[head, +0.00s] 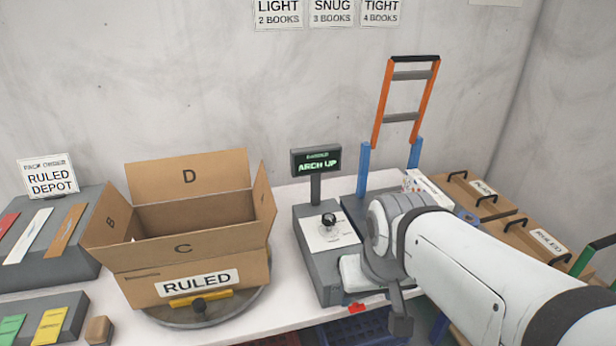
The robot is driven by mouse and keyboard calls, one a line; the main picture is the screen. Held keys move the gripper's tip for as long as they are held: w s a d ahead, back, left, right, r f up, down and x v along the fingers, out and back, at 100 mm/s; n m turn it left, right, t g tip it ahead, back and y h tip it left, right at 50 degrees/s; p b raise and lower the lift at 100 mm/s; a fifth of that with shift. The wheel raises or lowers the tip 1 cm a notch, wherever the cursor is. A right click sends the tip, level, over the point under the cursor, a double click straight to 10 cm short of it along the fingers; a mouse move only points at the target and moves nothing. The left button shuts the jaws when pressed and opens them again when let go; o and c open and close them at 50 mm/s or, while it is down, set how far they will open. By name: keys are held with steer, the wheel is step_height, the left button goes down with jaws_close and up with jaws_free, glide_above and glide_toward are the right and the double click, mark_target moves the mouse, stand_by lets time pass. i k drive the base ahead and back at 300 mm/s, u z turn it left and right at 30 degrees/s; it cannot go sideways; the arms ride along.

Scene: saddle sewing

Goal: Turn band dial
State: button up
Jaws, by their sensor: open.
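The dial is a dark round knob (329,221) on a white marked plate on top of a grey box (312,262). Its markings are too small to read. A small display (315,161) on a post behind it reads "ARCH UP" in green. My gripper (386,275) is to the right of and nearer than the knob, apart from it in the picture. It is open and I see nothing held in it. My wrist and arm hide part of it and the front right of the grey machine.
An open carton labelled RULED (195,284) stands on a round turntable (210,316) at left. An orange and blue upright frame (376,104) rises behind the machine. Lidded brown boxes (480,200) stand at right. Card racks (55,255) are far left.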

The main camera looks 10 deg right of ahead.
mark_target(329, 221)
steer(key=k, duration=1.3)
steer(key=u, duration=0.4)
steer(key=i, duration=1.65)
steer(key=z, duration=0.2)
